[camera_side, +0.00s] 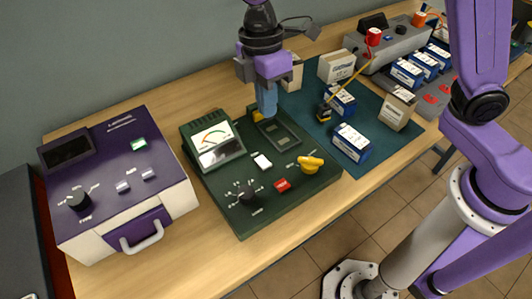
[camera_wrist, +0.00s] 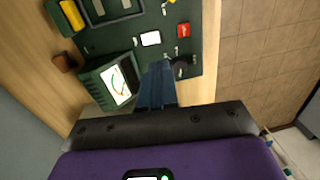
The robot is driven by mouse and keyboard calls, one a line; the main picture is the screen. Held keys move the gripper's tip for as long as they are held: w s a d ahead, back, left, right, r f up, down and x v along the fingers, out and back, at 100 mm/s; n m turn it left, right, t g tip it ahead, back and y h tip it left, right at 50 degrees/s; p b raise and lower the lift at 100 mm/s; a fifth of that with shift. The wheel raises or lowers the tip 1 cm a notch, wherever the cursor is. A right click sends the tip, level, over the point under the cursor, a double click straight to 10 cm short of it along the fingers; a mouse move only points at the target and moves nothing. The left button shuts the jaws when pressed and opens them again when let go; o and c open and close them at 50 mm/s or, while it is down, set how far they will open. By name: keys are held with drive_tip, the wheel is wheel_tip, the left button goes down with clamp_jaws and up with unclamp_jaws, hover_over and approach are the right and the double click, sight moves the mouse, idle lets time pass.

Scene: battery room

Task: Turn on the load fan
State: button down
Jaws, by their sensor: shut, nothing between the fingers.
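The dark green tester (camera_side: 225,185) lies on the wooden bench, with an analog meter (camera_side: 214,142) at its back left. Its face carries a white rocker switch (camera_side: 262,161), a red rocker switch (camera_side: 282,185), a black rotary knob (camera_side: 248,196) and a yellow knob (camera_side: 311,163). I cannot read which control is the fan's. My gripper (camera_side: 267,112) is shut and empty, pointing down above the tester's back part, by a grey recessed tray (camera_side: 279,133). In the wrist view the blue fingers (camera_wrist: 156,84) are together; the white switch (camera_wrist: 150,38) and red switch (camera_wrist: 183,30) show beyond them.
A purple and white charger (camera_side: 118,185) with a front handle stands at the left. At the right, a teal mat (camera_side: 310,100) holds several battery boxes, including a blue and white one (camera_side: 351,142). A grey unit (camera_side: 395,42) stands behind. Bare bench lies along the front edge.

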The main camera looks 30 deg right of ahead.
sight(267, 165)
drive_tip(key=shift+w+a+f, duration=0.1)
drive_tip(key=shift+w+a, duration=0.3)
drive_tip(key=shift+a, duration=0.05)
drive_tip(key=f, duration=0.4)
drive_tip(key=s+f, duration=0.1)
drive_tip(key=f, duration=0.9)
drive_tip(key=shift+s, duration=0.4)
drive_tip(key=shift+s+f, duration=0.1)
drive_tip(key=shift+f, duration=0.05)
drive_tip(key=shift+w+r, duration=0.2)
drive_tip(key=shift+w, duration=0.6)
drive_tip(key=shift+r, duration=0.15)
wheel_tip(267, 165, up, 14)
drive_tip(key=s, duration=0.1)
drive_tip(key=shift+s, duration=0.35)
